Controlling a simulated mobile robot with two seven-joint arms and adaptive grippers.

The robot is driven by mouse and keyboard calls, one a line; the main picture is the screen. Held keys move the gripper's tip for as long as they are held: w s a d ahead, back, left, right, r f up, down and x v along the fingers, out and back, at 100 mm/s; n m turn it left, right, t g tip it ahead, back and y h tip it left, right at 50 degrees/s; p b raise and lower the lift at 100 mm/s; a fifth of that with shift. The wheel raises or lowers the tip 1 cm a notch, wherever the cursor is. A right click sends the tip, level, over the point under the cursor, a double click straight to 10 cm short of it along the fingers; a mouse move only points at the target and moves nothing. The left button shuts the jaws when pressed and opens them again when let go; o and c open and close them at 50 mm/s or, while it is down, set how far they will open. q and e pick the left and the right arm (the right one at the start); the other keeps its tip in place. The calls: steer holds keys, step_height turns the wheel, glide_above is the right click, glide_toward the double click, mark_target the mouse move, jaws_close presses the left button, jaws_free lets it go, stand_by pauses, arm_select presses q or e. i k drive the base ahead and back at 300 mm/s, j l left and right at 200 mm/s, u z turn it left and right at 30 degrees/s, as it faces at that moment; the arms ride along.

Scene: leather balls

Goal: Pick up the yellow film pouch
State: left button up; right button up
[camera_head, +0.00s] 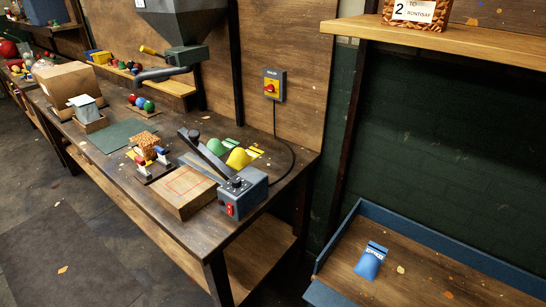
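A yellow pouch (238,158) with a pale striped header lies on the workbench (110,172), near its back edge. It is behind a blue-grey machine box (243,190), whose dark lever arm passes just in front of it. A similar green pouch (214,147) lies to its left. A blue pouch (368,265) lies apart in the blue-edged tray table at the lower right. Neither of my grippers is in view.
The blue-edged tray table (420,232) stands right of the workbench, with a gap between them. A cardboard box (65,82), coloured balls (140,102) and a hopper (182,22) are farther left. Open floor (65,255) lies lower left.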

mark_target(240, 158)
steer(key=z, duration=0.4)
steer(key=j+z, duration=0.1)
steer(key=z, duration=0.65)
steer(key=j+z, duration=0.15)
steer(key=z, duration=0.25)
steer(key=k+j, duration=0.15)
steer(key=j, duration=0.25)
steer(key=k+j, duration=0.15)
steer(key=j, duration=0.25)
steer(key=k+j, duration=0.15)
steer(key=j, duration=0.25)
steer(key=k+j, duration=0.15)
steer(key=j, duration=0.25)
steer(key=k+j, duration=0.15)
steer(key=j, duration=0.25)
